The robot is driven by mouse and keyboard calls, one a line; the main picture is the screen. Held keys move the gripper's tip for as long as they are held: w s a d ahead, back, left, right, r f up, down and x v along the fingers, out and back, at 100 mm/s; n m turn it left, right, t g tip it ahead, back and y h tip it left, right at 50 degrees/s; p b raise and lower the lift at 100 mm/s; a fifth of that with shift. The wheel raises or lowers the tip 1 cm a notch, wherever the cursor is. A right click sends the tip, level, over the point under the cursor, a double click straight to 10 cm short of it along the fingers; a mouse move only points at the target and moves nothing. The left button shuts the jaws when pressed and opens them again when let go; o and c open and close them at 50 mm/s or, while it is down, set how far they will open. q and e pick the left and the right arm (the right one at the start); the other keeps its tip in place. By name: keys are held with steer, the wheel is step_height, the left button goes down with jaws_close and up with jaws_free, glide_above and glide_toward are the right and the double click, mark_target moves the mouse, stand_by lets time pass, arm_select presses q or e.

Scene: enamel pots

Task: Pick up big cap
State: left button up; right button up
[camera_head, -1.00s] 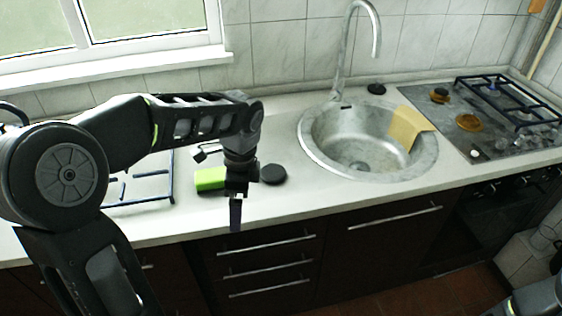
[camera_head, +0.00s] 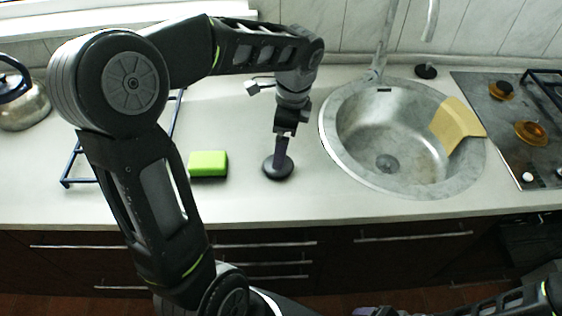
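A dark round cap (camera_head: 278,170) lies flat on the light countertop, left of the sink. My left gripper (camera_head: 281,156) points down right over it, with its fingertips at the cap's top. The fingers are seen edge-on and overlap, so their opening and any grip are hidden. A smaller-looking dark cap (camera_head: 426,72) sits behind the sink near the tap. My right arm comes in at the lower right, and what seems to be its gripper (camera_head: 376,312) is cut off by the bottom edge.
A green sponge (camera_head: 208,164) lies left of the cap. The round metal sink (camera_head: 385,164) holds a yellow cloth (camera_head: 457,124) over its right rim. Stove grates flank the counter, and a kettle (camera_head: 24,104) stands at far left. Counter in front of the cap is clear.

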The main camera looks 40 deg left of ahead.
arm_select(q)
steer(key=shift+a+f, duration=0.15)
steer(key=shift+f, duration=1.2)
steer(key=shift+s+a+f+p, duration=0.15)
steer(key=shift+f+p, duration=0.15)
steer(key=shift+f, duration=1)
steer(key=shift+a+f+p, duration=0.1)
steer(key=shift+f+p, duration=0.2)
steer(key=shift+f, duration=1)
steer(key=c, duration=1.6)
steer(key=shift+r, duration=0.15)
steer(key=shift+c, duration=0.2)
step_height(320, 180, up, 10)
steer(key=shift+b, duration=0.45)
